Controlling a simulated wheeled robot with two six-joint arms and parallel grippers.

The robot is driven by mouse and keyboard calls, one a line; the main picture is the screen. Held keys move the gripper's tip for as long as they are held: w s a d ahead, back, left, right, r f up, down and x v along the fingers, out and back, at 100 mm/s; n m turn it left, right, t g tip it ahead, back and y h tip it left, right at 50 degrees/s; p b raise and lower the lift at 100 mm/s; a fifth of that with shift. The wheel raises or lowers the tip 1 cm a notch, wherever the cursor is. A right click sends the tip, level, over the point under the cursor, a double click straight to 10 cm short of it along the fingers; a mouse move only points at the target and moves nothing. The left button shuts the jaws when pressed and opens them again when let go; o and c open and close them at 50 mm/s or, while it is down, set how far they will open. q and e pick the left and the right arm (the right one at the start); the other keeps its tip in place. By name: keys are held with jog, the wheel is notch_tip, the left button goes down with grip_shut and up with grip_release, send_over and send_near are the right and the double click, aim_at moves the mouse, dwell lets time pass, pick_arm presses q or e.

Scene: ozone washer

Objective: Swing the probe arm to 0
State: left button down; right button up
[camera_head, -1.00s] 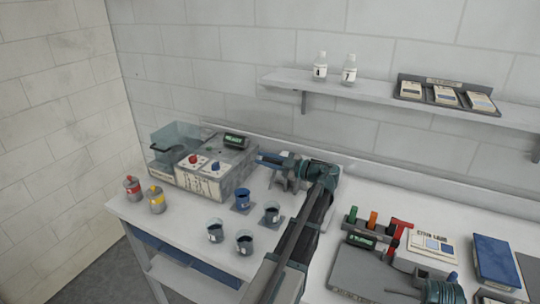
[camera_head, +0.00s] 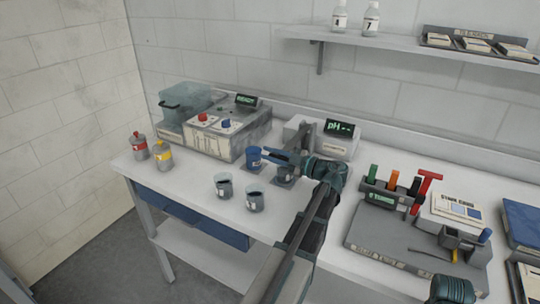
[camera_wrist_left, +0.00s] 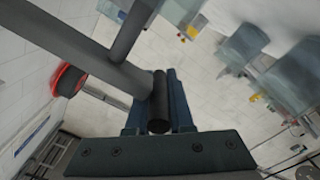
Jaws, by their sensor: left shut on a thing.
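The pH meter (camera_head: 338,140) stands at the back of the bench, its display reading "pH" with dashes. A dark grey bar, apparently the probe arm (camera_head: 306,133), shows beside it and runs down behind my left gripper (camera_head: 272,157). In the left wrist view my left gripper (camera_wrist_left: 160,100) is shut on a short black cylinder (camera_wrist_left: 159,105) by the grey bars of the probe arm (camera_wrist_left: 85,45). In the head view the gripper hides the grip point and it sits beside the blue cup (camera_head: 253,158). No angle marks are readable. My right gripper's fingers are not visible.
Two clear cups (camera_head: 223,186) (camera_head: 255,201) stand in front; another dark cup (camera_head: 287,174) is partly hidden by my gripper. A tool tray (camera_head: 405,240) is on the right.

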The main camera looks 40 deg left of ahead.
pick_arm(q)
jog(key=shift+w+f, duration=0.3)
jog(key=shift+f, duration=0.1)
jog(key=c, duration=0.8)
grip_release()
jog(key=shift+w+d, duration=0.2)
jog(key=shift+d, duration=0.25)
jog(key=s+v, duration=0.1)
jog(key=v, duration=1.1)
jog(key=shift+d+r, duration=0.15)
jog(key=shift+d, duration=0.4)
